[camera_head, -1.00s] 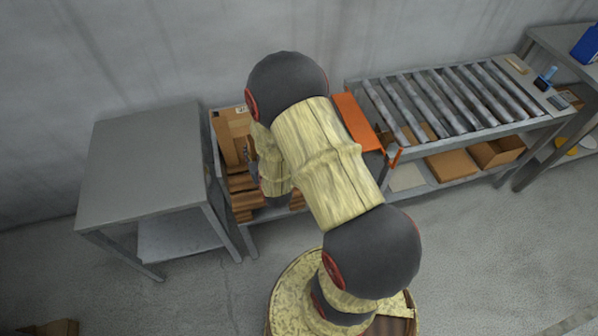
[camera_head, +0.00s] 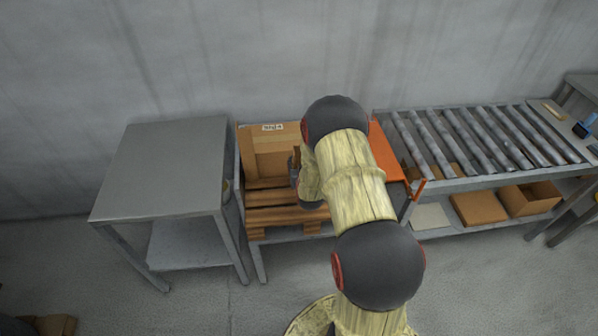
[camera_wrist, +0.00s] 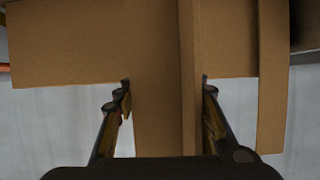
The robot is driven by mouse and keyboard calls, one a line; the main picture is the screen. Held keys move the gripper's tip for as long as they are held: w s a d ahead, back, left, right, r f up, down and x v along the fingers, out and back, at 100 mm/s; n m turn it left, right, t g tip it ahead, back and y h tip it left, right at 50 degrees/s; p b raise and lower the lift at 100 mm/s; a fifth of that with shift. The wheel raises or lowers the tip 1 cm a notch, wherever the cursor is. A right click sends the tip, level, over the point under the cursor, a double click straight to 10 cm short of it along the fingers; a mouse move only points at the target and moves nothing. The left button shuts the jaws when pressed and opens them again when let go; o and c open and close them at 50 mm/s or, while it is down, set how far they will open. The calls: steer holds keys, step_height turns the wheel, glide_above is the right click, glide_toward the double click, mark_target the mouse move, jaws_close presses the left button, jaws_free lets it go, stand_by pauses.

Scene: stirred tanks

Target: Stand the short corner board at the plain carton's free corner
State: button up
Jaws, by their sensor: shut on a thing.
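The brown carton (camera_head: 270,155) stands on the wooden pallet (camera_head: 270,215) against the wall, with a white label near its top. My gripper (camera_wrist: 166,98) is shut on the short corner board (camera_wrist: 158,125), a brown folded cardboard strip that runs upright through the wrist view. Brown cardboard, apparently the carton (camera_wrist: 70,45), lies behind the board; I cannot tell whether they touch. Another upright brown strip (camera_wrist: 271,80) shows to the right. In the head view my gripper (camera_head: 293,172) is at the carton's right part, and my arm hides that side.
A grey table (camera_head: 165,165) stands left of the pallet. An orange plate (camera_head: 393,152) and a roller conveyor (camera_head: 480,145) are to the right, with open boxes (camera_head: 530,198) on the shelf below.

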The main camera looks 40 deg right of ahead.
steer(key=f, duration=0.1)
steer(key=w+d+f+b, duration=0.1)
steer(key=f, duration=0.1)
steer(key=f+b, duration=0.1)
steer(key=f, duration=0.1)
steer(key=shift+w+d+f, duration=0.15)
steer(key=shift+w+d, duration=0.05)
steer(key=shift+w, duration=0.1)
steer(key=shift+f+b, duration=0.15)
steer(key=shift+b, duration=0.25)
steer(key=o, duration=1.3)
steer(key=shift+c, duration=0.2)
